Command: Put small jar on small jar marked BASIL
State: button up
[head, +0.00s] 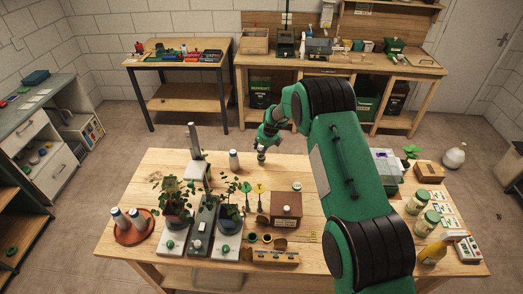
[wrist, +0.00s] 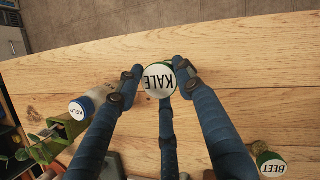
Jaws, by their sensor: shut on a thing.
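A small jar with a green-rimmed lid marked KALE (wrist: 159,80) is between the fingertips of my gripper (wrist: 158,74), which is shut on it. In the head view the held jar (head: 262,155) hangs from my gripper (head: 264,145) near the far edge of the wooden table. It looks roughly upright. Whether it touches the table I cannot tell. No lid marked BASIL can be read in either view.
A pale bottle (head: 234,160) stands left of my gripper. Potted plants (head: 176,215) stand at the table's left, beside a red saucer (head: 131,238) with two pale containers.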

jog(key=shift+f, duration=0.1)
jog(key=o, duration=1.2)
jog(key=v, duration=1.2)
jog(key=shift+p, duration=0.4)
